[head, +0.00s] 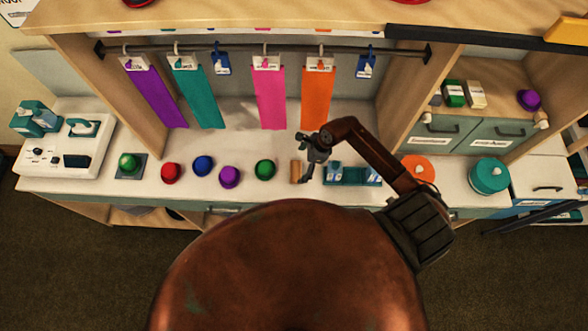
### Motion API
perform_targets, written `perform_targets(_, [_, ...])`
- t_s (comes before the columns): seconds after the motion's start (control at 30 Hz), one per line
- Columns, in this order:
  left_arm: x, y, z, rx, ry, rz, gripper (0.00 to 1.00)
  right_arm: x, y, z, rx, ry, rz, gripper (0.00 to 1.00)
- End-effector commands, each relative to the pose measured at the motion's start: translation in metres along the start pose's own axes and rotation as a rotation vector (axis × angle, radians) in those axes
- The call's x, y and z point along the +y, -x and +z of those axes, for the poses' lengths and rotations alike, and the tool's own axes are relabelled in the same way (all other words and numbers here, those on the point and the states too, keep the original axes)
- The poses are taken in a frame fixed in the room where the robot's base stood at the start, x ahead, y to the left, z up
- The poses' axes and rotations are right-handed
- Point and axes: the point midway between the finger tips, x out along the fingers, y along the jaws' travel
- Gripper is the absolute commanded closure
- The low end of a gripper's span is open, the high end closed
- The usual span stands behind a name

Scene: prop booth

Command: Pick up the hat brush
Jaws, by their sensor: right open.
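A small tan wooden piece (296,171), which looks like the hat brush, lies on the white counter (330,203) near its front edge. It sits between a green knob-like item and a teal holder. My right gripper (309,159) is open, just above and to the right of the wooden piece, with its fingers pointing down. It looks empty, and I cannot tell whether a finger touches the piece. My right arm reaches in from the right over the teal holder. My left gripper is not in view.
A teal holder (345,174) stands close on the right of the gripper. A green domed item (265,169) and a purple one (229,177) are to the left. Colored strips, such as the orange one (316,98), hang from a rail (210,49) behind. An orange round item (417,168) is further right.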

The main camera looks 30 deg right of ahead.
Motion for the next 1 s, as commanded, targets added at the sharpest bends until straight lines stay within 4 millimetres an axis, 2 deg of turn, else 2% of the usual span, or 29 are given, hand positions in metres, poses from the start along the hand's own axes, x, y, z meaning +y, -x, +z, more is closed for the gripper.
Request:
perform_targets(0.17, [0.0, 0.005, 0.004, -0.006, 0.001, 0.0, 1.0, 0.001, -0.017, -0.002, -0.003, -0.01, 0.001, 0.04])
perform_targets(0.57, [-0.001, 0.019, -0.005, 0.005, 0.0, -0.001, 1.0, 0.0, -0.064, -0.002, -0.005, -0.008, 0.002, 0.04])
perform_targets(0.87, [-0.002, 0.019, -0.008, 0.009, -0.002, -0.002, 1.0, -0.001, -0.068, -0.002, -0.004, -0.005, 0.0, 0.05])
perform_targets(1.0, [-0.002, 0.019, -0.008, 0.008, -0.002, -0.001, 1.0, -0.001, -0.068, -0.002, -0.004, -0.005, 0.0, 0.15])
